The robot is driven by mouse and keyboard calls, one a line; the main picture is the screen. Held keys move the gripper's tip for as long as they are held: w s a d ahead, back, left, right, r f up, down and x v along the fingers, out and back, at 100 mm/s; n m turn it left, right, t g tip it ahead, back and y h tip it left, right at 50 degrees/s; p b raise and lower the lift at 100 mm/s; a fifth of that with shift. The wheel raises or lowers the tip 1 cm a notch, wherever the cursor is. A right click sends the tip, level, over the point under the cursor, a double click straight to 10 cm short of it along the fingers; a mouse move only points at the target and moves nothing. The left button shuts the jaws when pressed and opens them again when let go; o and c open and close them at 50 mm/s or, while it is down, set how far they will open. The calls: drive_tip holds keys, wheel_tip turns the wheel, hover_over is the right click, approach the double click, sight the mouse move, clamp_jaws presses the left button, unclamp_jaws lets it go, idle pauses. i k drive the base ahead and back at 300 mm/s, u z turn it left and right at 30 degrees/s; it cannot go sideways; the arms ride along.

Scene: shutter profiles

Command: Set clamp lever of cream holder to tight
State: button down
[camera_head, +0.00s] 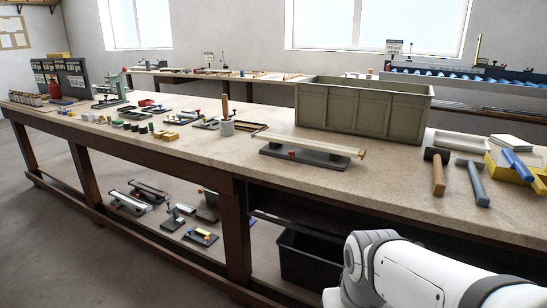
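A long low holder with a cream top bar (315,145) and a dark grey base lies on the bench, in front of the olive crate. It is the only clearly cream holder-like thing I can pick out. A small red part (291,154) shows on its near side. I cannot tell which part is the clamp lever or how it is set. A white and grey link of my arm shows at the bottom right. My gripper is outside the picture.
An olive crate (360,105) stands behind the holder. Two mallets, one with a wooden handle (438,178) and one with a blue-grey handle (477,184), lie right of it. Bare bench top lies around the holder. A black bin (309,262) is below.

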sight(292, 153)
drive_tip(key=u, duration=0.25)
drive_tip(key=i, duration=1.2)
drive_tip(key=z, duration=0.55)
